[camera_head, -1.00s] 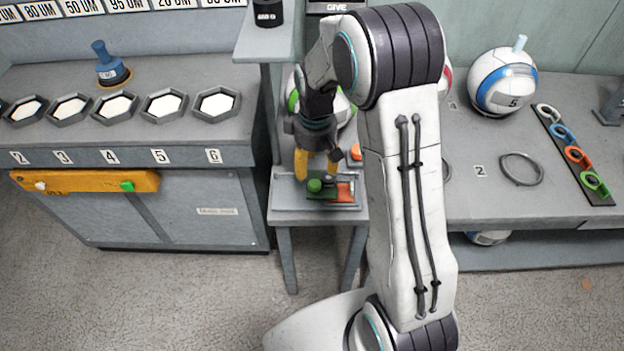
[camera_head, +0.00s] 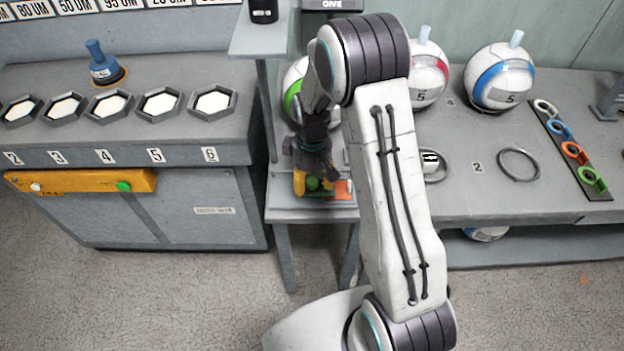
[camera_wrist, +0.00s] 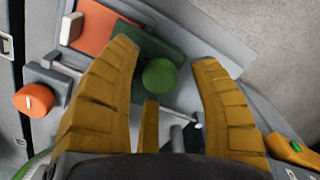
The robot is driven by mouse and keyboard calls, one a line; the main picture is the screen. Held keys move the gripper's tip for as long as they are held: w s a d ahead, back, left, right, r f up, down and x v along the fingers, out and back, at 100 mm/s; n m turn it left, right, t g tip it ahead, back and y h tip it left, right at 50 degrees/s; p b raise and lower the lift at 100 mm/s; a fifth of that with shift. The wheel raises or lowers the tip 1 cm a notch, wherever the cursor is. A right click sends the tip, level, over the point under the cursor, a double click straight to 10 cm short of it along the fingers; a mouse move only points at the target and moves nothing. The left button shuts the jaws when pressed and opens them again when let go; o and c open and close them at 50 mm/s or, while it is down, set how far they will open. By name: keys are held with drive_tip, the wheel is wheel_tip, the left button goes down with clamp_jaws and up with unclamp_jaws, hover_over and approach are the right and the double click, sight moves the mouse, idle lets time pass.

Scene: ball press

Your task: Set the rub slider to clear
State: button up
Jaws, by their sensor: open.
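On the small stand, a device has a green plate (camera_wrist: 150,45) and an orange plate (camera_head: 344,189) side by side, with a round green knob (camera_head: 313,184) on the green part. No label on it is readable. My gripper (camera_head: 314,190) is low over this device, and its yellow fingers partly hide it in the head view. In the wrist view my gripper (camera_wrist: 165,57) is open, one finger on each side of the green knob (camera_wrist: 158,75). A gap shows between the knob and each finger; contact below cannot be told.
An orange round knob (camera_wrist: 37,99) and a white block (camera_wrist: 71,28) are close to the fingers. An orange bar with white and green knobs (camera_head: 80,181) is on the left cabinet. Balls (camera_head: 498,78) and a ring (camera_head: 518,164) are on the right bench.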

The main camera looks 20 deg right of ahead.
clamp_jaws()
idle(0.6)
